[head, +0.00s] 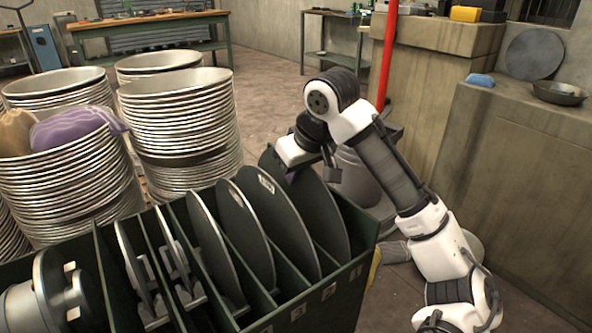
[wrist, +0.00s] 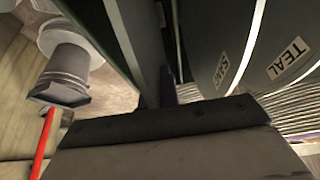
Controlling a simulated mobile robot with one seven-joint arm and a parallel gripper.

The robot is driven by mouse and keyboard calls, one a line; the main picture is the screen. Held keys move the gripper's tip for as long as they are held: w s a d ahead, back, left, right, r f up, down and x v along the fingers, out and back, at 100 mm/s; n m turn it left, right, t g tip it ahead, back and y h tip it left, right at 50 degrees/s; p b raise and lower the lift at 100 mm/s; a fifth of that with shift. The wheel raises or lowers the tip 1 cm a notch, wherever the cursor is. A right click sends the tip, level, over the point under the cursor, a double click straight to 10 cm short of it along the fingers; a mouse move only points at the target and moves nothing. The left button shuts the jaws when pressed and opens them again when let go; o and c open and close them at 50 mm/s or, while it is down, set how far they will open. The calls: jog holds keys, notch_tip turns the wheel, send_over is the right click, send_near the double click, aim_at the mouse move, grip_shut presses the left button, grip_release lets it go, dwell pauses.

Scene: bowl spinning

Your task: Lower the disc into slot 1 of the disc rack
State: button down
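The dark green disc rack (head: 345,299) stands in the lower middle of the head view, with numbered labels on its front. Slot 1 is at its right end. A dark grey-green disc (head: 326,217) stands upright in that end slot, its lower part hidden by the rack's front. My gripper (head: 298,172) is at this disc's upper left rim, from behind. Its fingers are mostly hidden. In the wrist view a dark finger (wrist: 168,88) shows beside a dark upright panel, and I cannot tell whether the fingers close on the disc.
Neighbouring discs (head: 282,222) fill slots to the left; two carry labels reading TEAL (wrist: 288,60) and SAGE. Tall stacks of metal bowls (head: 185,110) stand behind left. A red post (head: 387,55) and a concrete block (head: 525,180) are on the right.

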jog(key=shift+f, duration=0.9)
dwell(0.4)
jog(key=c, duration=1.6)
grip_release()
jog(key=p+v, duration=0.2)
jog(key=v, duration=1.2)
jog(key=shift+s+f, duration=0.1)
